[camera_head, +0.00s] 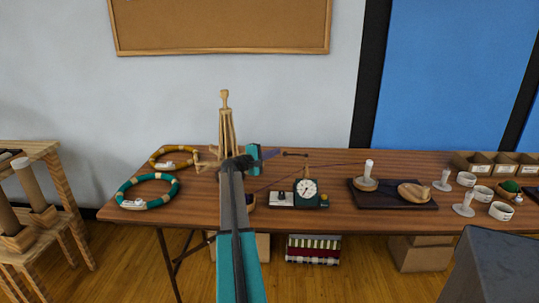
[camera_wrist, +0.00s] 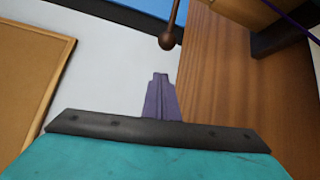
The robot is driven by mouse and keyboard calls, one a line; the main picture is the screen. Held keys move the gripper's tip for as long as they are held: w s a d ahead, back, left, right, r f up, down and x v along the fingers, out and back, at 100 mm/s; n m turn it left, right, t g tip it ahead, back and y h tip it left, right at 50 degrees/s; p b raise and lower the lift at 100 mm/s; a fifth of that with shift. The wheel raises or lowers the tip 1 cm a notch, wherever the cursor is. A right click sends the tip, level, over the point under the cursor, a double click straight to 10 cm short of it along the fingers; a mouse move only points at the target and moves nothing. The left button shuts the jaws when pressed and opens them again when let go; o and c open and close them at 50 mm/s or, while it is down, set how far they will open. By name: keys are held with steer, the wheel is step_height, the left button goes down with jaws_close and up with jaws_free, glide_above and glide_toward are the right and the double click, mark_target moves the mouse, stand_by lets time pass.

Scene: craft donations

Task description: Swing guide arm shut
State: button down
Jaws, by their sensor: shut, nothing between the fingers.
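A thin dark rod (camera_head: 296,155) with a rounded end, which looks like the guide arm, sticks out over the back of the table, just right of my gripper. In the wrist view a brown rod (camera_wrist: 174,18) comes down from the top edge and ends in a ball just beyond my fingertips, with a visible gap. My gripper (camera_head: 271,154) is shut and empty, its purple fingers together; they also show in the wrist view (camera_wrist: 161,78).
A wooden figure-like stand (camera_head: 226,125) is left of my arm. A dial device (camera_head: 307,192) stands in front of the rod. A dark tray (camera_head: 405,205) with wooden pieces is farther right. Green (camera_head: 130,186) and yellow (camera_head: 160,153) rings lie left. A wooden block (camera_wrist: 245,12) is near the rod.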

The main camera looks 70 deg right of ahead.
steer(key=shift+s+a+r+p, duration=0.15)
steer(key=shift+s+a+r, duration=0.05)
steer(key=shift+s+a, duration=0.5)
steer(key=shift+s+a+r+p, duration=0.15)
steer(key=shift+s+a+r, duration=0.05)
steer(key=shift+s+a, duration=0.5)
steer(key=shift+w, duration=0.1)
steer(key=shift+a+n+t, duration=0.25)
steer(key=shift+n+t, duration=0.05)
